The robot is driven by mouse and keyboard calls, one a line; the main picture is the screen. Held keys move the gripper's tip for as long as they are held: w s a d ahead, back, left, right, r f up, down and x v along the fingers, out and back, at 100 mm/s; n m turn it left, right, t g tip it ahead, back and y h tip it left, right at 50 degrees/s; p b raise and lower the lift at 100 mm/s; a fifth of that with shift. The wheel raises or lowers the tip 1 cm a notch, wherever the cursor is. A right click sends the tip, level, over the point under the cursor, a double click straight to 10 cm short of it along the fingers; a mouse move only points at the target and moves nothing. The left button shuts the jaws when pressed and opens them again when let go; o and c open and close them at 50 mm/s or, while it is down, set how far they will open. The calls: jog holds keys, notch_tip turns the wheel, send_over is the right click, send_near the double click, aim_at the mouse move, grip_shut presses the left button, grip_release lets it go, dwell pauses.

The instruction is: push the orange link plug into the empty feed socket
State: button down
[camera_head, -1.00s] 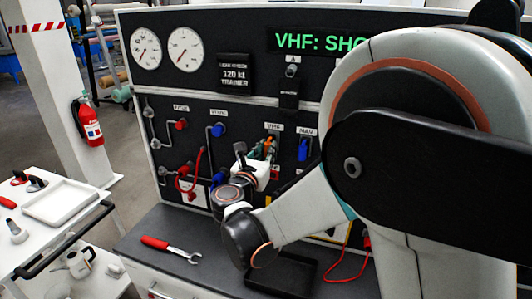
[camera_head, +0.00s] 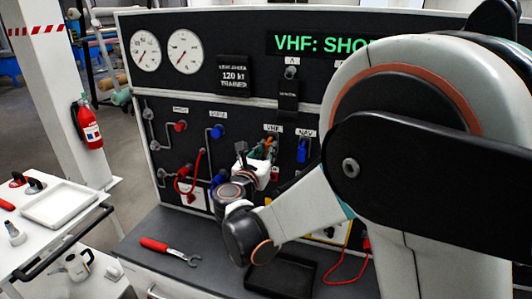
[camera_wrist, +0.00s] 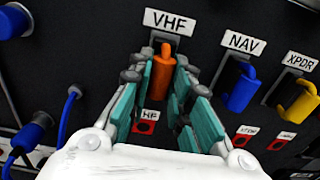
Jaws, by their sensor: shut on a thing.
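The orange link plug (camera_wrist: 161,80) hangs below the VHF label in the wrist view. Its top meets a metal socket fitting (camera_wrist: 168,42) under that label; how deep it sits there I cannot tell. My gripper (camera_wrist: 163,90) has its teal fingers shut on both sides of the plug. In the head view my gripper (camera_head: 266,150) reaches the panel at the VHF position, and its fingers largely hide the plug. I cannot make out which socket is the empty feed socket.
A blue plug (camera_wrist: 238,88) under NAV and a yellow plug (camera_wrist: 300,105) under XPDR stand to the right. Blue and red cabled plugs are on the left. A red-handled wrench (camera_head: 168,249) and a black tray (camera_head: 275,274) lie on the bench.

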jog(key=shift+w+r, duration=0.25)
jog(key=shift+w, duration=0.05)
jog(key=c, duration=1.9)
grip_release()
jog(key=o, duration=0.4)
jog(key=shift+w+d+f, duration=0.1)
jog(key=shift+w+d, duration=0.05)
jog(key=shift+w, duration=0.05)
jog(key=shift+o, duration=0.5)
jog(key=shift+w+d+f, duration=0.1)
jog(key=shift+w+f, duration=0.05)
jog(key=shift+w, duration=0.05)
jog(key=shift+s, duration=0.3)
jog(key=shift+o, duration=0.9)
jog(key=shift+w, duration=0.1)
jog(key=v, duration=0.7)
jog(key=shift+b, duration=0.35)
